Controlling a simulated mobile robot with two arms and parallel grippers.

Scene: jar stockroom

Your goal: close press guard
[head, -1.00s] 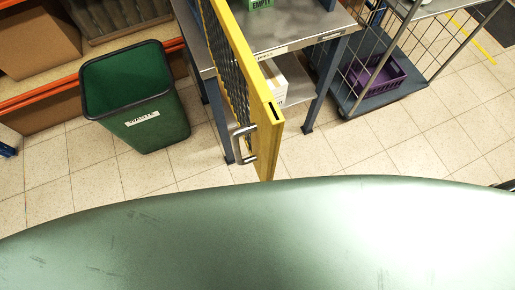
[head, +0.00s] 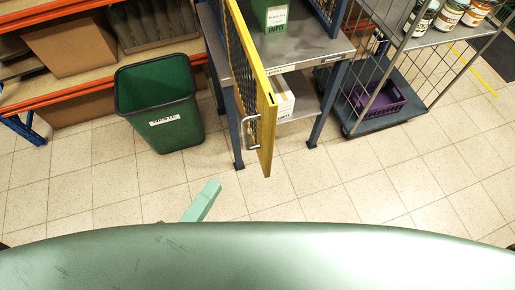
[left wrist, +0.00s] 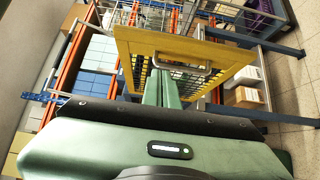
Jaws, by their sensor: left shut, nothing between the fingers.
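The press guard (head: 258,92) is a yellow-framed mesh door on the steel press bench (head: 307,50). It stands swung open, edge out toward me. Its metal handle (head: 249,133) is on the left face near the free end. My left gripper (head: 211,187) shows as pale green fingers below and left of the handle, apart from it in the head view. In the left wrist view the closed fingers (left wrist: 162,88) point at the guard (left wrist: 222,53) close by its handle (left wrist: 183,66); I cannot tell whether they touch. They hold nothing. My right gripper is out of view.
A green waste bin (head: 158,112) stands left of the guard. A wire cart with a purple crate (head: 380,101) stands right of the bench. A green box (head: 270,16) is on the bench, a white box (head: 284,98) below. The tiled floor in front is clear.

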